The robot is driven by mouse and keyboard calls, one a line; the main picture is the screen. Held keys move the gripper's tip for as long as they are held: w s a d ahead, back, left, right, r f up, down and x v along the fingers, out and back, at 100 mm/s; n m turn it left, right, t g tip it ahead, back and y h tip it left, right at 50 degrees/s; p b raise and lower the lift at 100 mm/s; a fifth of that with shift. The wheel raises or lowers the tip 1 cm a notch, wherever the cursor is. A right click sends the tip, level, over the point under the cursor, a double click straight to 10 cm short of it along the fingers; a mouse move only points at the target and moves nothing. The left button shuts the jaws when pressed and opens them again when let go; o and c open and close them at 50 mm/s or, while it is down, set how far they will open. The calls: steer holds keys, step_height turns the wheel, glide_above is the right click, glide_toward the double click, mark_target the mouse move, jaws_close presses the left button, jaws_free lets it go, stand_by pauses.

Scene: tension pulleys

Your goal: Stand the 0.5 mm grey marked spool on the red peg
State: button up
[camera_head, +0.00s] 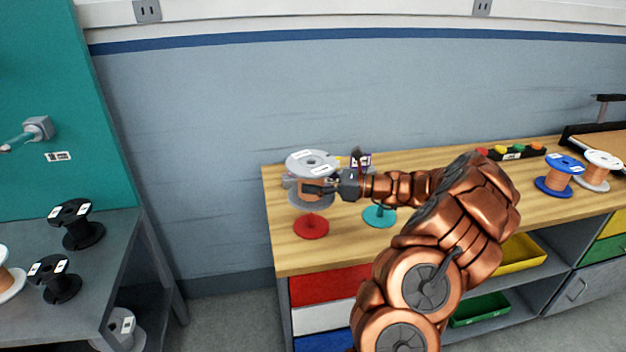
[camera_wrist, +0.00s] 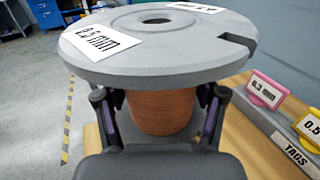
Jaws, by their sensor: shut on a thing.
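The grey spool (camera_head: 311,163) with copper wire is in my gripper, upright. In the wrist view, the top flange of the grey spool (camera_wrist: 150,62) carries a white label reading 0.5 mm. My gripper (camera_wrist: 160,105) is shut on the wound copper core below that flange. In the head view my gripper (camera_head: 325,187) reaches in from the right. The red peg (camera_head: 311,227) stands on the wooden bench, just in front of and below the spool in the picture. The height of the spool over the bench is hard to tell.
A teal peg (camera_head: 379,216) stands right of the red one, partly behind my arm. A tag holder (camera_wrist: 296,150) is right of the spool. A blue spool (camera_head: 559,176) and white spool (camera_head: 600,170) stand far right. Black spools (camera_head: 77,225) stand on the left grey table.

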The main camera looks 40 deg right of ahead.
steer(key=shift+f, duration=2.95)
stand_by(1.7)
steer(key=shift+f, duration=2.4)
stand_by(0.9)
